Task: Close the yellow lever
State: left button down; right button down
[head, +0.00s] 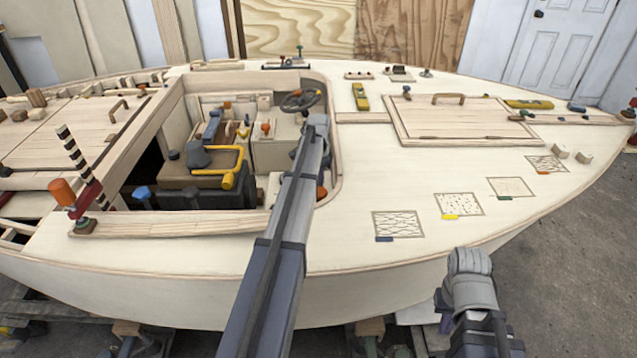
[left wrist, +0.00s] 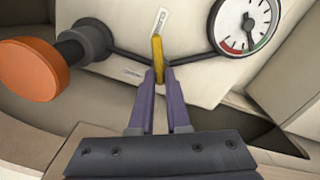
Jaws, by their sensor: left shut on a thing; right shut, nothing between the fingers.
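In the left wrist view, the yellow lever (left wrist: 157,48) is a narrow bar at the valve on a dark pipe, against a pale panel. It points up toward a small white label (left wrist: 160,21); another label (left wrist: 133,75) lies left of its lower end. My left gripper (left wrist: 158,72) is shut on the lower part of the lever, one finger on each side. In the head view my left arm reaches into the cockpit, and its gripper and the lever are hidden. My right gripper (head: 443,310) is low beside the hull, shut and empty, partly hidden by its arm.
An orange knob (left wrist: 35,70) on a black stem stands left of the lever, and a round gauge (left wrist: 246,25) sits right of it. The cockpit holds a steering wheel (head: 300,100) and a yellow pipe (head: 229,180).

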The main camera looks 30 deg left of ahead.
pick_arm(q)
jog(key=m, duration=0.5)
jog(key=shift+m, duration=0.4)
dwell(0.4)
jog(key=c, duration=0.9)
grip_release()
notch_tip(320, 180, up, 8)
jog(key=p, duration=0.7)
jog(key=shift+f+p, duration=0.1)
jog(key=shift+p, duration=0.3)
